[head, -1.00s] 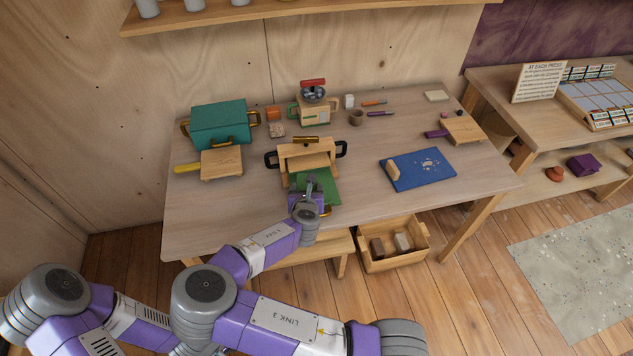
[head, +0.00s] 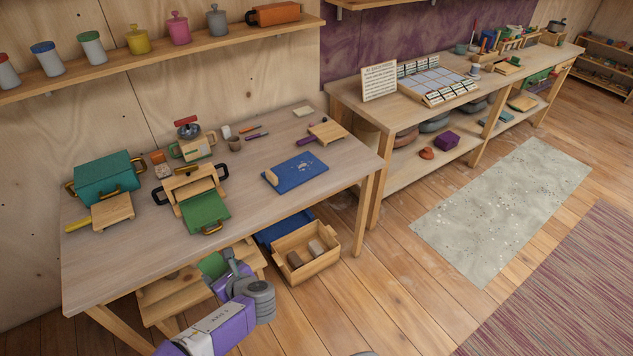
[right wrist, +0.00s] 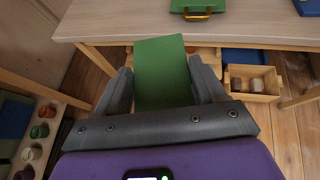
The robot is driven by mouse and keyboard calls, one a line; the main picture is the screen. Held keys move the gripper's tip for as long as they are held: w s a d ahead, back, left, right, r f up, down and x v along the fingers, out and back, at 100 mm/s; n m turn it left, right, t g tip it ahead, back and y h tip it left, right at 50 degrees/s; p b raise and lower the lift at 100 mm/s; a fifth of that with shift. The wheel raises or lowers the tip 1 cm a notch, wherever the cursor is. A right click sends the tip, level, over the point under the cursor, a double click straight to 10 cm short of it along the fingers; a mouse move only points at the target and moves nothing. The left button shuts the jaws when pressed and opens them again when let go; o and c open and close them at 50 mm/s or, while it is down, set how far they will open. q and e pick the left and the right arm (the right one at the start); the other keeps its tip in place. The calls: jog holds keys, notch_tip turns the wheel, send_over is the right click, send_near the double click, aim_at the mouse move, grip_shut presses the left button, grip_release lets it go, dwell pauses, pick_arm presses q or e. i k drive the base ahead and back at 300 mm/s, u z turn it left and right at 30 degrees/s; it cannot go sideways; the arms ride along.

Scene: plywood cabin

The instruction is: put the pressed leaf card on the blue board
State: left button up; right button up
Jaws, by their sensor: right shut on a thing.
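My right gripper (head: 226,266) is shut on a flat green card (head: 212,264), in front of and below the worktable's front edge. In the right wrist view the green card (right wrist: 163,72) stands out between the two fingers; no leaf shows on the side I see. The blue board (head: 302,170) lies flat on the worktable's right half, apart from the card. It has pale specks and a small wooden block at its left end. My left gripper is not in view.
On the table (head: 120,265) stand a wooden press (head: 190,182) with a green handled plate (head: 205,212) in front, a teal box (head: 105,178) and a scale (head: 190,145). A wooden crate (head: 306,266) sits below. Table space is clear between plate and board.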

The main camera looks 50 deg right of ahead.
aim_at(305, 165)
jog(key=u, duration=0.05)
jog(key=k, duration=0.55)
jog(key=z, duration=1)
jog(key=i, duration=2)
jog(key=u, duration=0.35)
